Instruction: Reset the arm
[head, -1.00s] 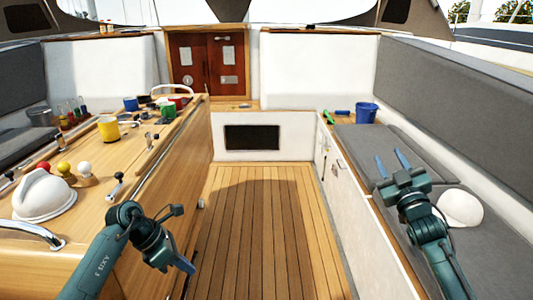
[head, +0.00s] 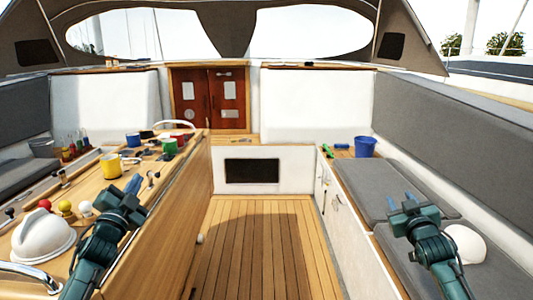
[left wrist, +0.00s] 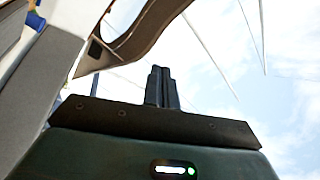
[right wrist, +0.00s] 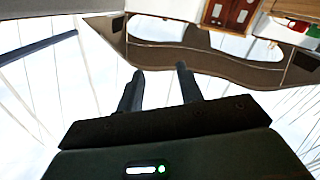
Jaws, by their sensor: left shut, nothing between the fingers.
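My left gripper (head: 133,187) is raised at the edge of the wooden table on the left, pointing forward and up. Its two fingers (left wrist: 162,88) are together in the left wrist view, with nothing between them. My right gripper (head: 396,195) is above the grey seat on the right, fingers pointing up and forward. Its fingers (right wrist: 160,90) stand apart in the right wrist view, with nothing between them. Both wrist cameras look mostly at sky and canopy.
The wooden table (head: 172,192) carries a yellow mug (head: 110,166), a green mug (head: 169,147), knobs and a white dome (head: 42,238). A blue bucket (head: 365,147) stands on the right bench. A white ball-like object (head: 466,244) lies beside my right arm. The floor (head: 262,245) between is clear.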

